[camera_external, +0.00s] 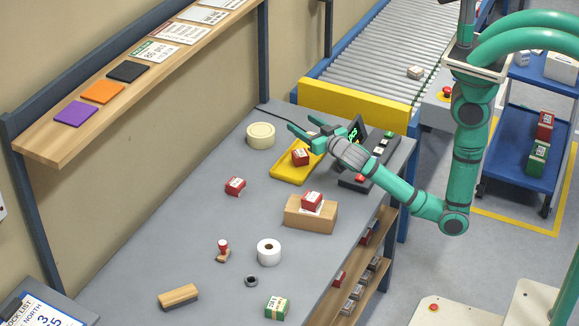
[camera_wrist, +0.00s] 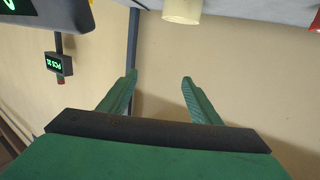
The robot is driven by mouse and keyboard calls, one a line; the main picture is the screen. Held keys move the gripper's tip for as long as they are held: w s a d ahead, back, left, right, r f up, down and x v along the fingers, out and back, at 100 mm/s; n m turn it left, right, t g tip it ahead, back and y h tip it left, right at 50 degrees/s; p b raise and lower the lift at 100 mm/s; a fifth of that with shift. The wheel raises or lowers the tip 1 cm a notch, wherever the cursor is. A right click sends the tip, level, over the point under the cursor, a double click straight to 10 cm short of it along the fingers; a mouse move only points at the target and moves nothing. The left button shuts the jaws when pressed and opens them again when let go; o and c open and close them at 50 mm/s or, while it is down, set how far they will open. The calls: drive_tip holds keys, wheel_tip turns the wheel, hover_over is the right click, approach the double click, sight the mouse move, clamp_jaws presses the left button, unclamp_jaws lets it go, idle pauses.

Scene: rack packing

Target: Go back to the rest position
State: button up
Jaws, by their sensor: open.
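My gripper (camera_external: 304,132) is at the far end of the grey table (camera_external: 205,225) in the external view, just above the yellow tray (camera_external: 285,173). In the wrist view my gripper (camera_wrist: 158,90) has its two green fingers spread with nothing between them. It points toward the beige wall. A red box (camera_external: 300,157) with a white label is at the yellow tray, just below my gripper. My arm reaches in from the right over the keypad unit (camera_external: 352,180).
A roll of tape (camera_external: 261,135) lies left of my gripper. The wall shelf (camera_external: 135,85) runs along the left.

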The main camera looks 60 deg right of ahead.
drive_tip(key=s+a+f+n+y, duration=0.1)
drive_tip(key=s+f+n+y, duration=0.1)
drive_tip(key=s, duration=0.5)
drive_tip(key=s+f+n+t+y, duration=0.1)
drive_tip(key=s+f+n+y, duration=0.1)
drive_tip(key=s, duration=0.6)
drive_tip(key=s+a+f+n+y, duration=0.1)
drive_tip(key=s+f+n+y, duration=0.1)
drive_tip(key=s, duration=0.5)
drive_tip(key=shift+s+a+f+n+t+y, duration=0.2)
drive_tip(key=shift+f+y, duration=0.15)
drive_tip(key=shift+f, duration=0.25)
drive_tip(key=shift+s+a+f+n+t+y, duration=0.1)
drive_tip(key=shift+s+f+t+y, duration=0.1)
drive_tip(key=shift+f+y, duration=0.3)
drive_tip(key=s+f+m+g, duration=0.1)
drive_tip(key=s, duration=1.3)
drive_tip(key=shift+s+f+g, duration=0.25)
drive_tip(key=shift+g, duration=0.05)
